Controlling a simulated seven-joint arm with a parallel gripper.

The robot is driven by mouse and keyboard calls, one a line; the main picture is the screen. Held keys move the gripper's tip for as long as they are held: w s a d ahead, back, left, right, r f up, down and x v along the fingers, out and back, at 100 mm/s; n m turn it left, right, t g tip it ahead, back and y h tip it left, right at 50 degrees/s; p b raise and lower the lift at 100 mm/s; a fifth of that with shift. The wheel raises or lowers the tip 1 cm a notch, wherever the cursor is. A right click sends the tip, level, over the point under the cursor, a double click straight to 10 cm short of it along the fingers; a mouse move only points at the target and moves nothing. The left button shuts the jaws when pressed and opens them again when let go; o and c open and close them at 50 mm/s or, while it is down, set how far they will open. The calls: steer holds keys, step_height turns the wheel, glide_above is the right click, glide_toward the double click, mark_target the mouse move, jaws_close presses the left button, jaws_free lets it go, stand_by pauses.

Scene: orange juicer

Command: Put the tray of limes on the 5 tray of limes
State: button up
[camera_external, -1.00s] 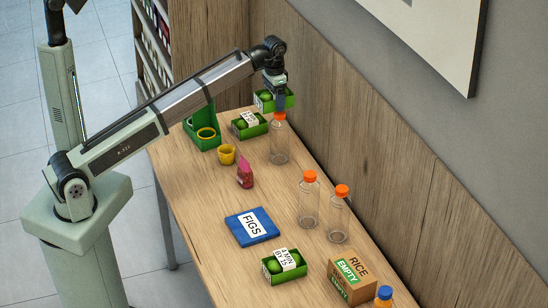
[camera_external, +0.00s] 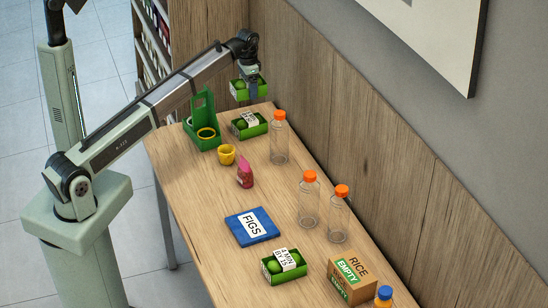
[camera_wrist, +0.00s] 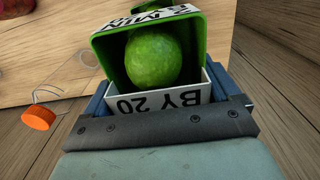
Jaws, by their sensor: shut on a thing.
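My gripper (camera_external: 253,92) is shut on a green tray of limes (camera_external: 240,91) and holds it in the air above the far end of the table. In the wrist view the held tray (camera_wrist: 198,45) sits between the fingers, with a lime inside and a white label reading "BY 20". A second tray of limes (camera_external: 258,130) stands on the table below and close to my gripper; its label is too small to read surely. A third tray of limes (camera_external: 270,280), labelled "4 MIN BY 15", stands at the near end.
A green caddy (camera_external: 205,110) and a yellow cup (camera_external: 227,153) stand left of the far tray. A clear orange-capped bottle (camera_external: 279,145) stands right of it. The wall (camera_external: 320,120) runs along the right side.

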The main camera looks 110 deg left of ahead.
mark_target(249, 117)
steer(key=shift+f, duration=5.1)
steer(key=shift+f, duration=0.1)
steer(key=o, duration=0.9)
step_height(249, 117, up, 12)
steer(key=shift+r, duration=0.15)
